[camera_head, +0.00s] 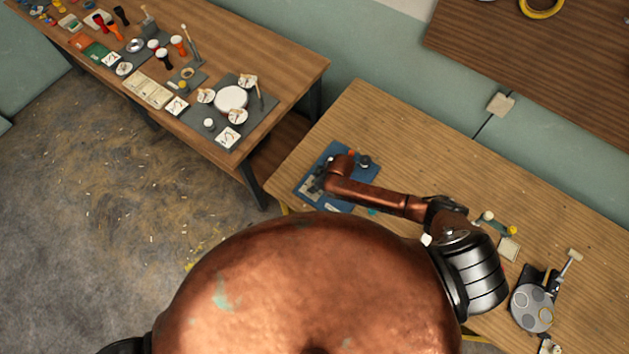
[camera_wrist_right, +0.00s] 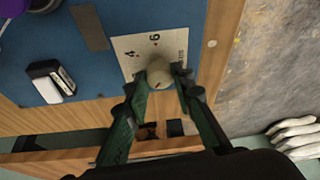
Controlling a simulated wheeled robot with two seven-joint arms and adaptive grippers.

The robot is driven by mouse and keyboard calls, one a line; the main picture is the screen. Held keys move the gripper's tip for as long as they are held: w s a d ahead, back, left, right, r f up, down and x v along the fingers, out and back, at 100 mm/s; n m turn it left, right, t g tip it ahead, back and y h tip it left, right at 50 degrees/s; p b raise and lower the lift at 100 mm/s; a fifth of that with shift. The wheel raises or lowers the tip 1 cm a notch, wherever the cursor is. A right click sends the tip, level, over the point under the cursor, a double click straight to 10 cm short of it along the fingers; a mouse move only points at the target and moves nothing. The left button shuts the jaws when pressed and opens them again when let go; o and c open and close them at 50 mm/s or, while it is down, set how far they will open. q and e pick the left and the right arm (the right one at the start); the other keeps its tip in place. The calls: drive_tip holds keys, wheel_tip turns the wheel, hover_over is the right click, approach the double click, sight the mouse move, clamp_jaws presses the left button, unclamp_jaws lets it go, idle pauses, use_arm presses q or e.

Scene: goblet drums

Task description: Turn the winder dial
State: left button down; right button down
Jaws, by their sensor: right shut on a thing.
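The winder dial (camera_wrist_right: 159,74) is a pale beige round knob with a small orange mark. It sits on a white plate (camera_wrist_right: 128,48) printed with 4 and 6, on a blue board (camera_wrist_right: 70,60). My right gripper (camera_wrist_right: 160,80) is shut on the dial, one green-black finger on each side of it. In the head view my right gripper (camera_head: 318,184) is over the left part of the blue board (camera_head: 335,206), and the dial itself cannot be made out there. My left gripper is out of view.
A black-and-white block (camera_wrist_right: 50,82) and a grey strip (camera_wrist_right: 90,27) are on the blue board beside the plate. The wooden table (camera_head: 385,125) is bare behind it. A grey round device (camera_head: 532,308) lies at right. Another table (camera_head: 275,62) holds small drum parts.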

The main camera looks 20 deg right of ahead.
drive_tip(key=m+p, duration=0.2)
drive_tip(key=shift+s+a+r+m+t+h, duration=0.15)
drive_tip(key=shift+m+t+h, duration=0.15)
drive_tip(key=shift+t, duration=0.1)
drive_tip(key=shift+m+h+p, duration=0.3)
drive_tip(key=shift+m+p, duration=0.5)
drive_tip(key=shift+m, duration=0.3)
drive_tip(key=c, duration=1.7)
unclamp_jaws()
drive_tip(key=shift+o, duration=0.2)
drive_tip(key=v, duration=1.1)
drive_tip(key=shift+s+r, duration=0.25)
drive_tip(key=shift+r, duration=0.05)
